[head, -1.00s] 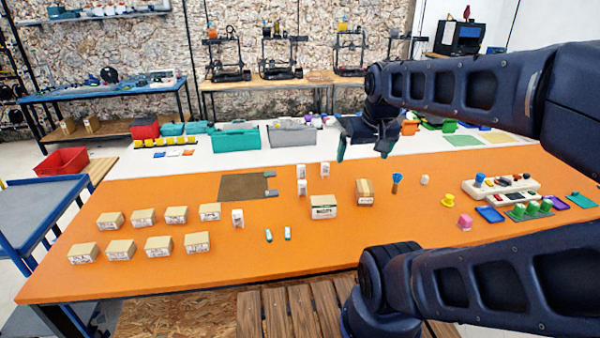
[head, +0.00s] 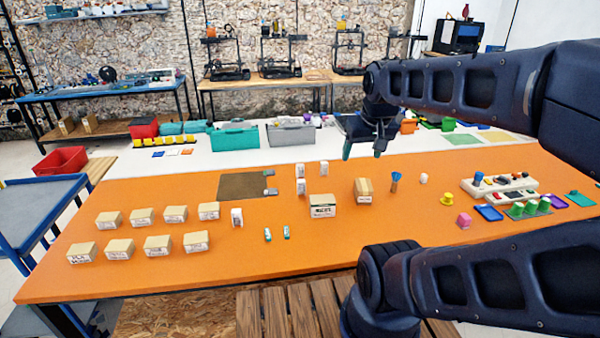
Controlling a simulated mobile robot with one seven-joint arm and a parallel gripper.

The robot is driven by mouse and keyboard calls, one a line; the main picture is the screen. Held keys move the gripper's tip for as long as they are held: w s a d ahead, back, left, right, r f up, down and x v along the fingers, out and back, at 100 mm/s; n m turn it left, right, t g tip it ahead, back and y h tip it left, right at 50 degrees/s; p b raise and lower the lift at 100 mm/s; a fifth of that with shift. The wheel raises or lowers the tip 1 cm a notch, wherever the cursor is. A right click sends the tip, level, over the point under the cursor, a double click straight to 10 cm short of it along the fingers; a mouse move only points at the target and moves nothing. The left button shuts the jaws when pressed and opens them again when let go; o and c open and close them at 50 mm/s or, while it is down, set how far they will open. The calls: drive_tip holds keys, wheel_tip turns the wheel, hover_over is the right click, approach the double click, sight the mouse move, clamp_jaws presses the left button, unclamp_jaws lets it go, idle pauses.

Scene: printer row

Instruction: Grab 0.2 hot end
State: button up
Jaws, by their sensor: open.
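My gripper (head: 362,150) is open and empty, above the back part of the orange table (head: 330,245). Several small brown boxes with labels, such as this front one (head: 196,241), stand in two rows at the left. A box with a dark green label (head: 322,206) and another brown box (head: 363,191) stand near the middle. Small white boxes (head: 301,187) stand behind them, and one white box (head: 237,217) stands by the brown rows. Two small white and green items (head: 277,235) lie in front. The labels are too small to read, so I cannot tell which thing is the 0.2 hot end.
A brown mat (head: 241,186) lies at the back. A white organizer (head: 499,186), a blue tray (head: 489,213), a pink block (head: 464,220) and a yellow piece (head: 446,199) are at the right. A blue cart (head: 40,215) stands left. The table's front middle is clear.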

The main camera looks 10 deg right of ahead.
drive_tip(key=shift+c, duration=0.8)
